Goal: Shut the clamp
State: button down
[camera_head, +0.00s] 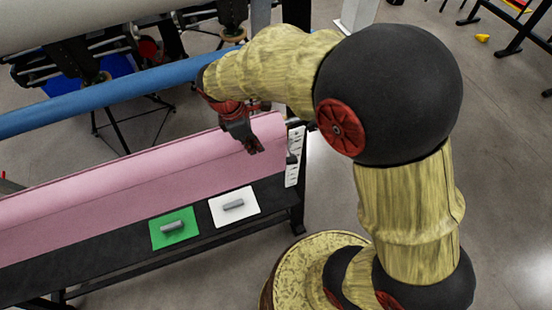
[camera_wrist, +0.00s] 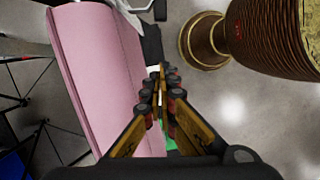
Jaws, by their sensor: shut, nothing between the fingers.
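My gripper (camera_head: 250,148) is dark red and black and hangs above the right end of a long pink block (camera_head: 130,180). In the wrist view, my gripper (camera_wrist: 163,72) has its fingertips together with nothing between them, beside the pink block (camera_wrist: 100,70). A white plate with holes (camera_head: 294,157) stands upright at the block's right end, a little right of the gripper. Dark clamp-like brackets (camera_head: 90,72) hold rods at the upper left, away from the gripper. I cannot tell for certain which part is the clamp or whether it is open.
A green pad (camera_head: 174,229) and a white pad (camera_head: 234,206), each with a grey handle-like piece, lie on the black bench (camera_head: 110,250) in front of the block. A blue bar (camera_head: 110,90) crosses behind it. Grey floor (camera_head: 325,200) is clear right of the bench.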

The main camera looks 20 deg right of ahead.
jog(key=s+d+f+p, duration=0.1)
jog(key=d+f, duration=0.5)
jog(key=f, duration=0.3)
jog(key=shift+d+f, duration=0.15)
jog(key=shift+f, duration=0.2)
jog(key=shift+s+d+p, duration=0.1)
jog(key=shift+s+p, duration=0.05)
jog(key=shift+p, duration=0.2)
jog(key=shift+s+d+n, duration=0.1)
jog(key=shift+s+n, duration=0.1)
jog(key=shift+n, duration=0.2)
